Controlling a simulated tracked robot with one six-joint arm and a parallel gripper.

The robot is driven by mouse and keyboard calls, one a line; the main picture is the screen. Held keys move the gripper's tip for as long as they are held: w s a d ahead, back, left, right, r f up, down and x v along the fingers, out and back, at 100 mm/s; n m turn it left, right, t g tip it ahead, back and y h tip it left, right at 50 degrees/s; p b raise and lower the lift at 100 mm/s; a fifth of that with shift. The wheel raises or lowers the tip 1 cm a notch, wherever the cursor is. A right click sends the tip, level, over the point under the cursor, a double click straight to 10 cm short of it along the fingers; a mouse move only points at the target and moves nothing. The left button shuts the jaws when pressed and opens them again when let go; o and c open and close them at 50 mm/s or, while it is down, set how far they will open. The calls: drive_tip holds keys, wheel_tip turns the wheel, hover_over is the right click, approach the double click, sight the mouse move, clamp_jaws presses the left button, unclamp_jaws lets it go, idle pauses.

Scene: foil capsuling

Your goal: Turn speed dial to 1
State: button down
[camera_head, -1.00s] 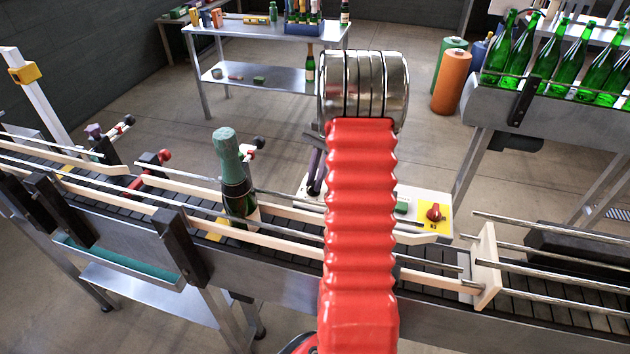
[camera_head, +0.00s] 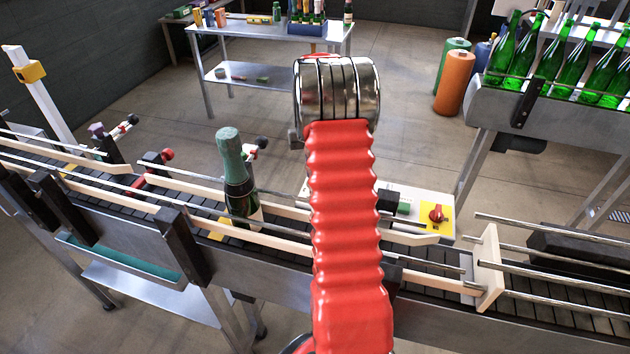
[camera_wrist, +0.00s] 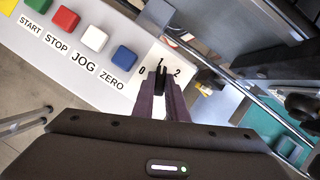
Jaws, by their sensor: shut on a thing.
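The speed dial (camera_wrist: 161,72) is a small black knob on the white control panel (camera_wrist: 112,82), with marks 0, 1 and 2 around its upper side. My gripper (camera_wrist: 161,80) is shut on the dial, one dark purple finger on each side. The visible part of the knob points toward the 1 mark, between 0 and 2. The fingers cover the lower part of the knob. In the head view my red arm hides the fingers and the dial.
Left of the dial are green, red, white and blue (camera_wrist: 123,55) buttons labelled START, STOP, JOG and ZERO. In the head view a foil-topped bottle (camera_head: 236,180) stands on the conveyor between rails. A red knob on a yellow plate (camera_head: 437,215) sits right of my arm.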

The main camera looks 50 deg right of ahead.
drive_tip(key=shift+s+n, duration=0.15)
drive_tip(key=shift+n, duration=0.15)
drive_tip(key=c, duration=1.8)
unclamp_jaws()
drive_tip(key=shift+o, duration=0.2)
drive_tip(key=v, duration=1.3)
drive_tip(key=shift+w+r, duration=0.25)
drive_tip(key=shift+r, duration=0.15)
drive_tip(key=shift+s+a, duration=0.1)
